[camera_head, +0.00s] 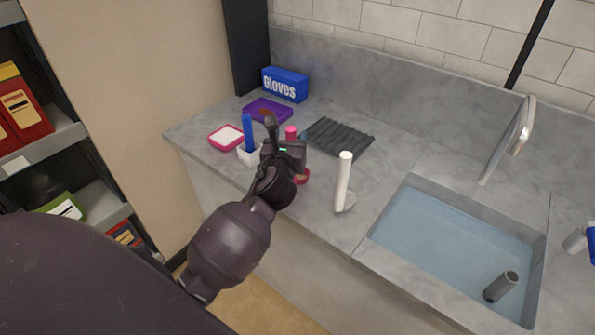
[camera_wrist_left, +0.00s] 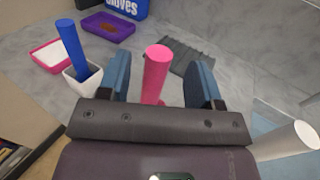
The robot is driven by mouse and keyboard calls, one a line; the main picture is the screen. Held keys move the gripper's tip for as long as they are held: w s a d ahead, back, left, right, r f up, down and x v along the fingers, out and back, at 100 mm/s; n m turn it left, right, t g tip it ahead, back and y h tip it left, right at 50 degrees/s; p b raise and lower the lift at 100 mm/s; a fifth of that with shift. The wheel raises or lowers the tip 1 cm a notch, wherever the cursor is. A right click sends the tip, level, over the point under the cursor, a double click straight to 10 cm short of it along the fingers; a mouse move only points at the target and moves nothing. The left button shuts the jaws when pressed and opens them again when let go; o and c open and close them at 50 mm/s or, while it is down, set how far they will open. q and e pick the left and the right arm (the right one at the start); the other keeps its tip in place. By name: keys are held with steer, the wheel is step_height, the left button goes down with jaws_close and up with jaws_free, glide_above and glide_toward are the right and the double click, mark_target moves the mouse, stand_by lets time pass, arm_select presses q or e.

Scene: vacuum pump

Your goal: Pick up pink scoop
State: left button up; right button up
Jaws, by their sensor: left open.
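The pink scoop (camera_head: 291,132) stands on the grey counter with its handle upright. My left gripper (camera_head: 284,143) is in front of it and hides most of it in the head view. In the left wrist view the pink scoop's handle (camera_wrist_left: 156,75) shows between the two blue-grey fingers of my open left gripper (camera_wrist_left: 159,82), with a gap on each side. The palm hides the lower part of the scoop. I cannot tell how deep the handle sits between the fingers. My right gripper is not in view.
A blue-handled white scoop (camera_head: 248,133) stands close left, beside a pink tray (camera_head: 213,141). Behind are a purple tray (camera_head: 252,106), a blue gloves box (camera_head: 285,84) and a dark ribbed mat (camera_head: 345,140). A white scoop (camera_head: 344,175) stands right, before the sink (camera_head: 450,240).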

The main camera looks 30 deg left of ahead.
arm_select(q)
steer(key=shift+b+x, duration=0.3)
steer(key=shift+x, duration=2.2)
steer(key=shift+f, duration=0.1)
jaws_close()
